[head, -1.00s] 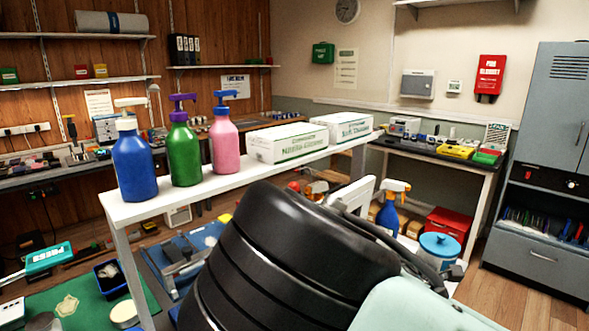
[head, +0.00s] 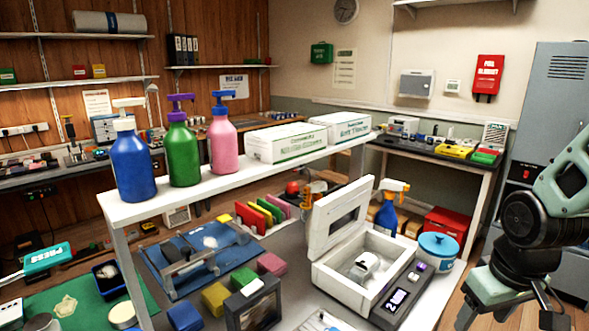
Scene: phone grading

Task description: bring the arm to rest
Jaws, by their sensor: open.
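My gripper (head: 508,308) is at the lower right of the head view, hanging from my pale green and black arm (head: 535,225). It points down, with its fingers spread and nothing seen between them. The bottom edge of the picture cuts off the fingertips. The gripper stands to the right of the bench (head: 285,312), apart from the things on it.
Bottles line the raised white shelf (head: 240,168). A grey cabinet (head: 550,95) stands behind my arm. Some wooden floor shows at lower right.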

